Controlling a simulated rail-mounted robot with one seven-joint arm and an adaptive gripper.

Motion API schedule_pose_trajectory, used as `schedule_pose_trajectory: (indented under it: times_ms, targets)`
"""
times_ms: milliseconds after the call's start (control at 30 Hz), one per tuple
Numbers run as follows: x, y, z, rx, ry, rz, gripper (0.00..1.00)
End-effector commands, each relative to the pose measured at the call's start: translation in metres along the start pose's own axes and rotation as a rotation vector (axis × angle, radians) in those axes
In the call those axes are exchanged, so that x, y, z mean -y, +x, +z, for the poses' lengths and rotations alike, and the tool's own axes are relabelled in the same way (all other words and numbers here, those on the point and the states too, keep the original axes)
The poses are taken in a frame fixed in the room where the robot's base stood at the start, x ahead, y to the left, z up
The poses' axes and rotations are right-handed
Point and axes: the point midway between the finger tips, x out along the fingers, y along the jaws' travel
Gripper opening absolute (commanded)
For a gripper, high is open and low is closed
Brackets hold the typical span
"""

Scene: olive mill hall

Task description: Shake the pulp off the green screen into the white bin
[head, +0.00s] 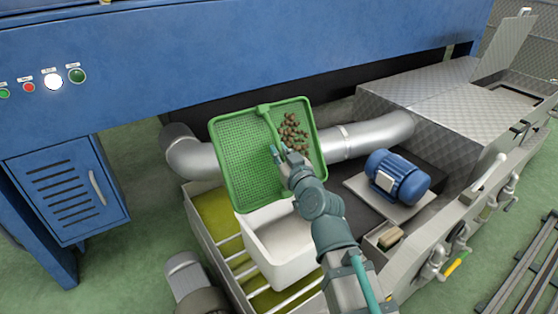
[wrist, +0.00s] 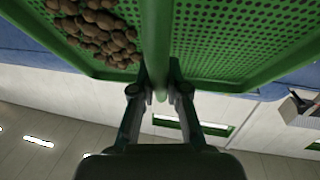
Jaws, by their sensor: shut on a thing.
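The green screen (head: 240,158) is a rimmed, perforated tray with a bar across its middle. My gripper (head: 279,153) is shut on that bar; the wrist view shows the fingers (wrist: 159,92) around the green bar (wrist: 156,45). Brown lumps of pulp (head: 293,133) lie clustered on the right half of the screen, and also show at the top left in the wrist view (wrist: 95,28). The left half looks bare. The white bin (head: 287,268) stands below, its far part hidden by the screen and its right side by my arm. The screen appears raised above the bin.
A silver pipe (head: 375,135) runs behind the screen. A blue motor (head: 397,176) sits on a plate to the right, near a small box (head: 386,238). A blue machine (head: 190,55) with buttons spans the back. Valves (head: 462,232) line the right edge.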

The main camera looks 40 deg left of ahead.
Motion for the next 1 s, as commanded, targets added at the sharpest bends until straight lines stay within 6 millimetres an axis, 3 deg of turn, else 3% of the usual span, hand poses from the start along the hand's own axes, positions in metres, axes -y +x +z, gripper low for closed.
schedule_pose_trajectory:
  times_ms: [1000]
  targets:
    - [-0.003,-0.019,0.001,-0.163,0.019,0.013,0.0]
